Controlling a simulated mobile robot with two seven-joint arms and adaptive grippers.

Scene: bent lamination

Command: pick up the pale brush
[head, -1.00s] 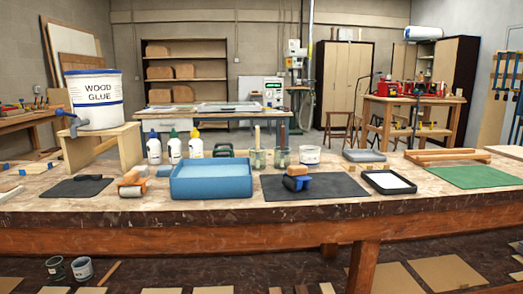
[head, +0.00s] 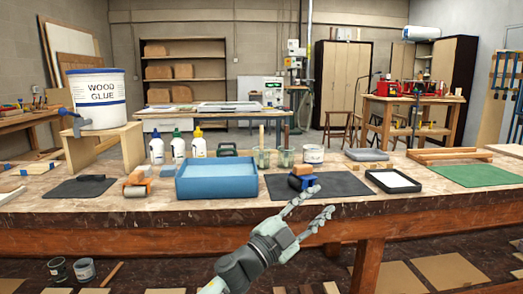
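A pale upright handle (head: 262,136), which looks like the pale brush, stands in a glass jar (head: 262,158) at the back middle of the workbench. Its bristles are not clear to see. A darker handle (head: 286,134) stands in a second jar (head: 285,157) just to the right. My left gripper (head: 325,199) is at the bench's front edge in the picture, in front of the dark mat and well short of the jars. Its two fingers are spread and nothing is between them. My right gripper is out of view.
A white tub (head: 313,155) is right of the jars. Several glue bottles (head: 178,148) stand to the left. A black-rimmed tray (head: 393,181) lies to the right.

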